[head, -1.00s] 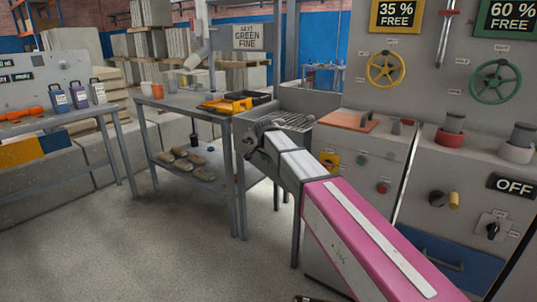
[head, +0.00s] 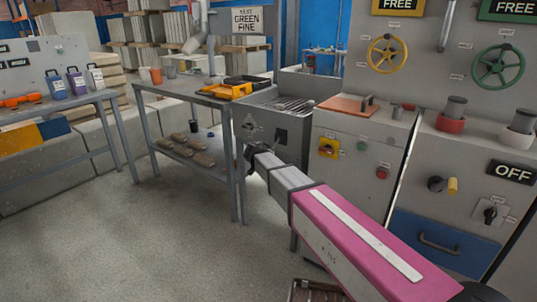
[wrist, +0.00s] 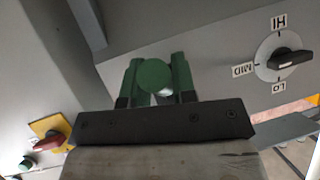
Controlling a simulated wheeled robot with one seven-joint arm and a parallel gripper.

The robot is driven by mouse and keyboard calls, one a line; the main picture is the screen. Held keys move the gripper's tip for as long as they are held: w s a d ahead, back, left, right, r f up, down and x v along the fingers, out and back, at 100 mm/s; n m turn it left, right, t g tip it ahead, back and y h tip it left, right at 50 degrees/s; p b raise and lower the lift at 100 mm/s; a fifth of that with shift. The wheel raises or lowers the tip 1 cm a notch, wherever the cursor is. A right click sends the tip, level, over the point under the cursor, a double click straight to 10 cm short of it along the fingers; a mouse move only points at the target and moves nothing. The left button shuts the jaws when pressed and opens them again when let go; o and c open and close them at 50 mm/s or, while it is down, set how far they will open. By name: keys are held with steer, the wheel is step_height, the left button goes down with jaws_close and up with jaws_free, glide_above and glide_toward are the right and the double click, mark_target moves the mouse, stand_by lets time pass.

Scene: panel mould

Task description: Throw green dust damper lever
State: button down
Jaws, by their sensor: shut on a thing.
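A round green knob (wrist: 155,72), which I take to be the dust damper lever's end, sits between the two green fingers of my gripper (wrist: 154,84) in the wrist view. My gripper is shut on it. The rest of the lever is hidden behind the knob and the dark gripper body. In the head view, the far end of my arm reaches the front of the grey grille-topped unit (head: 273,127). The lever cannot be made out there, and the fingers are too small to read.
A HI/MID/LO dial (wrist: 286,60) is at the right in the wrist view. A red-and-yellow switch (wrist: 50,135) is at lower left. In the head view, a metal table (head: 190,93) stands left of the unit. Open floor (head: 130,240) lies in front.

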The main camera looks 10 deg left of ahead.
steer(key=shift+f, duration=0.15)
stand_by(0.3)
steer(key=c, duration=0.9)
jaws_free()
steer(key=v, duration=1)
steer(key=shift+s+a, duration=0.1)
steer(key=shift+s, duration=0.25)
